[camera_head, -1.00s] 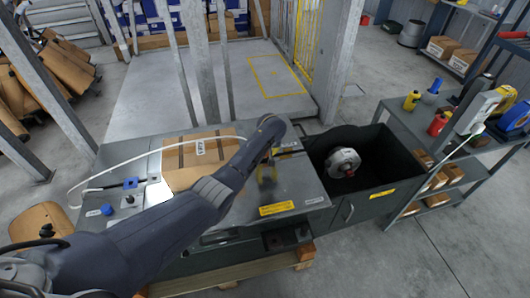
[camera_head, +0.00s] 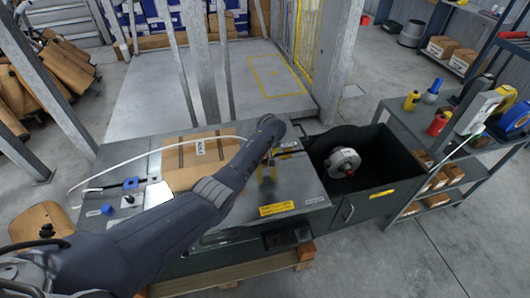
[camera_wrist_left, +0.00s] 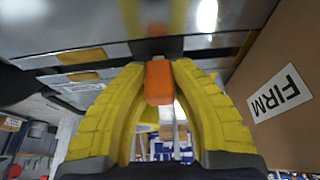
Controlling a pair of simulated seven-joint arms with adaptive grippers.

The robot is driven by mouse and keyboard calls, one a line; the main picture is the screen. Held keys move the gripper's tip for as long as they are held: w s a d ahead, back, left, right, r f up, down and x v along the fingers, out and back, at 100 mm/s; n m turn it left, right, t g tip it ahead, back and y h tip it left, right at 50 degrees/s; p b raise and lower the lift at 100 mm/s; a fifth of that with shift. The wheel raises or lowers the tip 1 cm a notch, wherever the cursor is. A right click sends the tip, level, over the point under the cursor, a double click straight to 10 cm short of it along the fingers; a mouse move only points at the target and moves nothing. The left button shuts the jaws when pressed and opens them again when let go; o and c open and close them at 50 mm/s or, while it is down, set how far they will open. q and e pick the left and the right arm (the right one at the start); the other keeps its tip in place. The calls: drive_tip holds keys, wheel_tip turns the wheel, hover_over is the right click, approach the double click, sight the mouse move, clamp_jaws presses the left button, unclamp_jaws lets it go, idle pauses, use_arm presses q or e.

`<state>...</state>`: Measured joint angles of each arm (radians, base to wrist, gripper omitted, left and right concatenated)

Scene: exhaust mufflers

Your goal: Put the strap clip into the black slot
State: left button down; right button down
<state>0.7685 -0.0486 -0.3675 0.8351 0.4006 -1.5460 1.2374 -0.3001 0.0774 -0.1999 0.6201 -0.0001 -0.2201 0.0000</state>
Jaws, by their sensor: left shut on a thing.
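The orange strap clip (camera_wrist_left: 159,82) is between the yellow fingertips of my left gripper (camera_wrist_left: 160,85) in the left wrist view, with a pale strap trailing from it. The gripper is shut on it. The clip's tip is close to a dark slot (camera_wrist_left: 154,47) in the metal surface; I cannot tell whether it has entered. In the head view my left gripper (camera_head: 266,172) is over the metal worktop (camera_head: 300,185), partly hidden by my arm, and the clip is too small to make out clearly. My right gripper is not in view.
A cardboard box (camera_head: 183,173) lies on the worktop left of my arm; its FIRM label (camera_wrist_left: 275,94) shows in the wrist view. A black bin (camera_head: 385,177) holding a round metal part (camera_head: 343,162) is to the right. A white strap arcs over the left side.

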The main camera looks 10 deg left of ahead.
use_arm(q)
drive_tip(key=shift+f, duration=0.35)
drive_tip(key=c, duration=1.1)
unclamp_jaws()
drive_tip(key=shift+v, duration=6)
